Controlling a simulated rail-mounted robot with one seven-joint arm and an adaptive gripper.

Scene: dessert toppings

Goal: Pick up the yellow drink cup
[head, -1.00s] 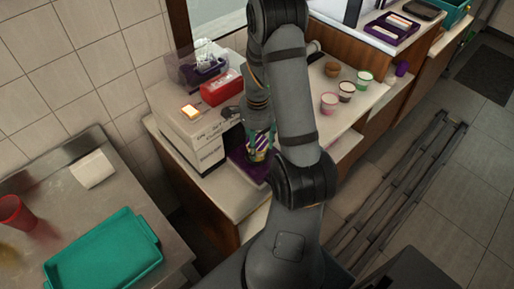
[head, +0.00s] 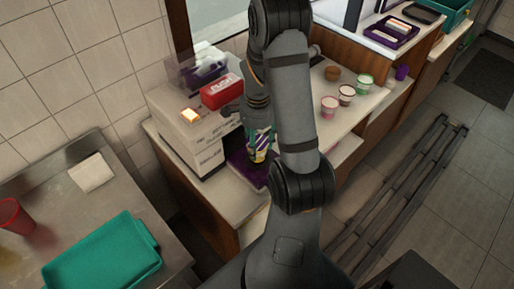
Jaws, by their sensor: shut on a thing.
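The yellow drink cup (head: 259,152), with a yellow and dark striped pattern, is at the front of the white machine, above the purple tray (head: 243,170). My gripper (head: 260,142) is shut on the cup from above, its fingers on either side. My arm hides part of the area to the cup's right. I cannot tell whether the cup's base touches the tray.
The white machine (head: 185,140) with a red box (head: 221,92) on top stands close to the left. Several small tubs, one of them pink (head: 329,106), stand on the counter to the right. A teal tray (head: 103,262) and red cup (head: 14,218) are on the steel table.

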